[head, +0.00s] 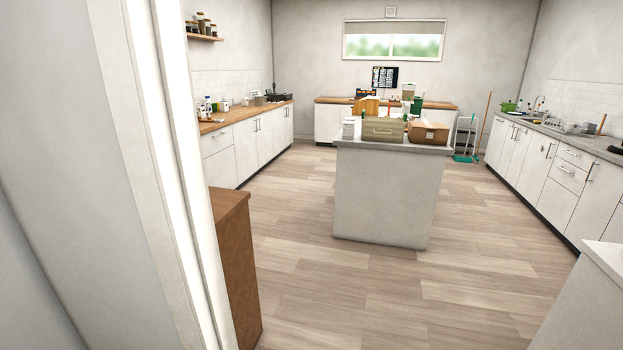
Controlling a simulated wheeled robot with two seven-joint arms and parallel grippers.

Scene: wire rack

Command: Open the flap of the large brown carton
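A brown carton (429,132) sits on the right part of the island's grey top, across the room. It is small in the head view, and I cannot tell how its flaps lie. A beige, box-like container (383,130) stands just left of it. Neither of my grippers is in view.
The island (388,195) stands mid-room with several items on top. A white wall edge (165,150) and a brown cabinet (236,265) are close on the left. A white counter end (590,300) is near right. The wood floor (370,290) between is clear.

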